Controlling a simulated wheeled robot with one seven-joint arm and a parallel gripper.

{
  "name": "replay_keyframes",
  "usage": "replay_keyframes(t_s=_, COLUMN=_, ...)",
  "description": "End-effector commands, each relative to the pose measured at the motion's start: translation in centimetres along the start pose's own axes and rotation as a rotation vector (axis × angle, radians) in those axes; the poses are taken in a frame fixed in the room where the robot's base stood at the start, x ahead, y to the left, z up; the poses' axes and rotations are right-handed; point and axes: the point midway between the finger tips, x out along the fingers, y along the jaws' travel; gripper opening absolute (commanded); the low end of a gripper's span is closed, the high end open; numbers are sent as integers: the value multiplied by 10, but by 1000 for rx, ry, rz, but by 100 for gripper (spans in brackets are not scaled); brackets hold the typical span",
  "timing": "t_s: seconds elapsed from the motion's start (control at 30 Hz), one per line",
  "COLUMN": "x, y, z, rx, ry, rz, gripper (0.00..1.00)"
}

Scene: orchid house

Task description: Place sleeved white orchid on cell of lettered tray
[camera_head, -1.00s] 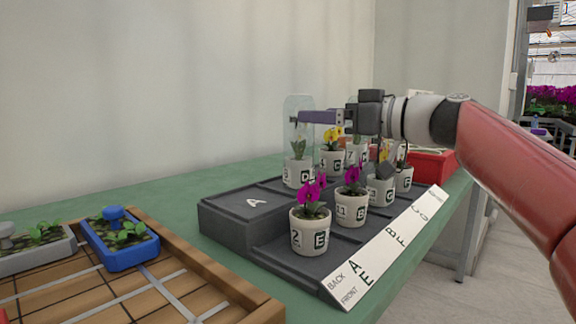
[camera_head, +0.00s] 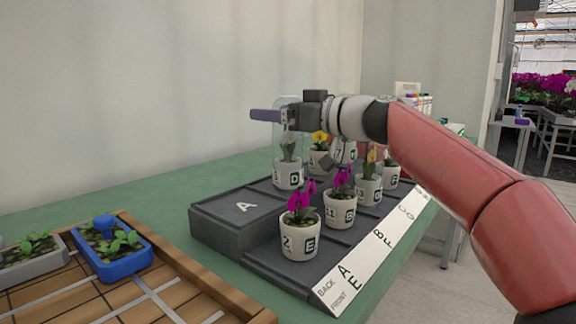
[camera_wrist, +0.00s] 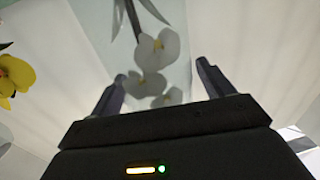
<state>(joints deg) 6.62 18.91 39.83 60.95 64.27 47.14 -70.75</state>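The sleeved white orchid stands in a white pot marked D (camera_head: 288,178), upright in the back row of the dark lettered tray (camera_head: 225,232). Its clear sleeve rises around the stem. My gripper (camera_head: 265,115) is at the height of the sleeve's upper part, its purple finger reaching left past the sleeve. In the wrist view, white blooms (camera_wrist: 158,50) and the pale sleeve show between my two spread fingers (camera_wrist: 160,88). The gripper is open; I cannot tell whether a finger touches the sleeve. The cell marked A, at the tray's near left, is bare.
Magenta orchids in pots marked E (camera_head: 299,236) and B (camera_head: 340,210) stand in the front row, with other potted orchids behind. A wooden grid tray (camera_head: 180,283) with a blue planter (camera_head: 112,252) is at the left. Green bench is clear between the trays.

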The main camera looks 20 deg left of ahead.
Motion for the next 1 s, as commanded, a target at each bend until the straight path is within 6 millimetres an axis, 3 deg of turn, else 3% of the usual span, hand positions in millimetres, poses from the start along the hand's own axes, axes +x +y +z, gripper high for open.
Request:
replay_keyframes(t_s=0.07, x=0, y=0, z=0, rx=0, ry=0, rz=0, gripper=69)
replay_keyframes(t_s=0.53, x=0, y=0, z=-1, rx=0, ry=1, rz=0, gripper=9)
replay_keyframes(t_s=0.77, x=0, y=-1, z=-3, rx=0, ry=1, rz=0, gripper=9)
replay_keyframes(t_s=1.0, x=0, y=-9, z=-30, rx=-3, ry=2, rz=1, gripper=9)
